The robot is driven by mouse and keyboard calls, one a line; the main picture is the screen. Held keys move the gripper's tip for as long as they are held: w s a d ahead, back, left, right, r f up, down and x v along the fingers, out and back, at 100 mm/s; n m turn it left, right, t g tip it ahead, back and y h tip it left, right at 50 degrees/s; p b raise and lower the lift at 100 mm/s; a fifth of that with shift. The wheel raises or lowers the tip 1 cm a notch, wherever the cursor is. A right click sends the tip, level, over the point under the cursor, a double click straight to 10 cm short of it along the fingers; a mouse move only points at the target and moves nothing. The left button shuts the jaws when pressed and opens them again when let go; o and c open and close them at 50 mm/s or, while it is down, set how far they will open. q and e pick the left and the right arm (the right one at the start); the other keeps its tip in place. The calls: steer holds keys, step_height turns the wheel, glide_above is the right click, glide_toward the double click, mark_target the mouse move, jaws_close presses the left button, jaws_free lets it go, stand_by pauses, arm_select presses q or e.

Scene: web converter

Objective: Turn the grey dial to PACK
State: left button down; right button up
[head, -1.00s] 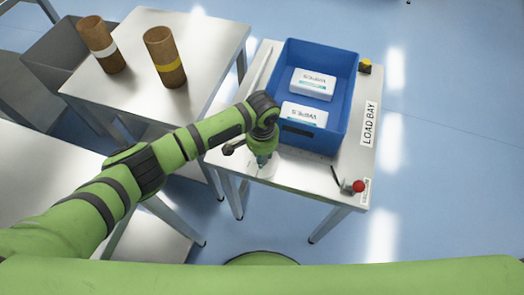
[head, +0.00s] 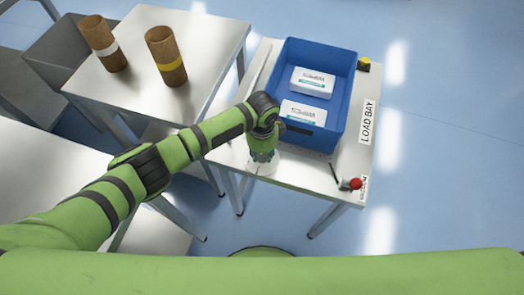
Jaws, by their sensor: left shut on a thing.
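My left gripper (head: 263,161) points down at the near left part of the load bay table, just in front of the blue crate. It is shut on what appears to be the grey dial, which the gripper and wrist almost wholly hide. A pale round patch (head: 265,170) shows on the table around the fingertips. No dial pointer or PACK mark can be made out. My right gripper is not in view.
A blue crate (head: 348,100) with two white packs (head: 313,80) stands close behind my wrist. A red-knobbed lever (head: 355,184) is at the table's near right corner. A yellow-and-black part (head: 363,65) sits behind. Two brown rolls (head: 166,57) stand on the left table (head: 207,35).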

mark_target(262, 155)
arm_select(q)
steer(key=shift+s+m, duration=0.1)
steer(key=shift+m, duration=1)
steer(key=shift+f, duration=0.1)
steer(key=c, duration=0.9)
jaws_free()
step_height(262, 155, up, 12)
